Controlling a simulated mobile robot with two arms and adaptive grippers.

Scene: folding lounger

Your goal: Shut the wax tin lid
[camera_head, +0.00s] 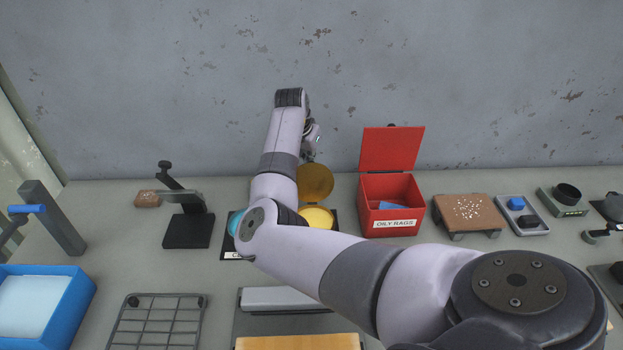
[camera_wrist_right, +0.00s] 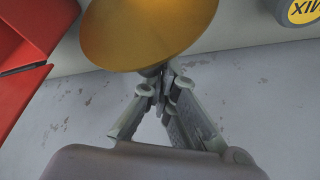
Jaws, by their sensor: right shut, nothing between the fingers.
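The wax tin (camera_head: 317,218) stands on a dark mat at the middle of the bench, its yellow inside partly hidden by my right arm. Its round golden lid (camera_head: 316,183) is raised, standing up at the tin's back. My right gripper (camera_head: 309,155) is behind the lid, between it and the wall. In the right wrist view the lid (camera_wrist_right: 150,28) fills the top, and my right gripper (camera_wrist_right: 160,82) is shut and empty with its fingertips at the lid's lower edge. I cannot tell whether they touch it. My left gripper is not in view.
A red oily-rags box (camera_head: 392,205) with its lid up stands just right of the tin. A dark stand (camera_head: 188,230) is at the left. A turquoise round thing (camera_head: 235,222) is half hidden by my arm. The grey wall (camera_head: 480,80) rises close behind.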

